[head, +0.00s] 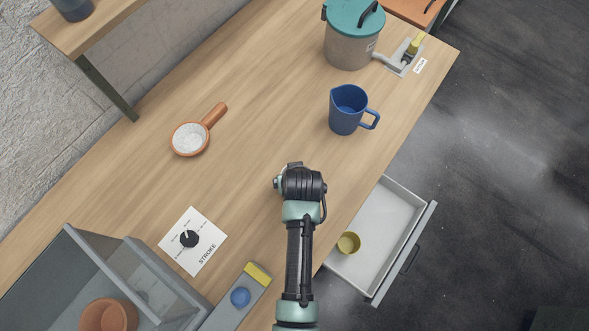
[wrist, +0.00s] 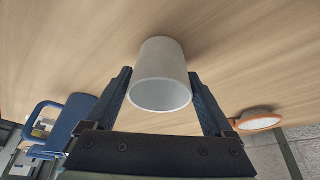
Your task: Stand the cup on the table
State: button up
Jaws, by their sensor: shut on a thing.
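A plain pale grey cup (wrist: 160,62) sits between the two dark fingers of my gripper (wrist: 159,74) in the wrist view. My gripper is shut on its sides. The cup's open rim faces the camera and its other end points towards the wooden table (head: 262,110). A soft shadow lies on the wood beside its far end; I cannot tell if the cup touches the table. In the head view my arm hides the fingers and the cup, over the middle of the table.
A STROKE card with a dial (head: 193,241) lies left. An open drawer (head: 388,215) holds a yellow cup (head: 349,243). Bare wood lies between pan and jug.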

jog(key=shift+f, duration=0.2)
jog(key=o, duration=1)
jog(key=shift+o, duration=0.2)
jog(key=shift+r, duration=0.1)
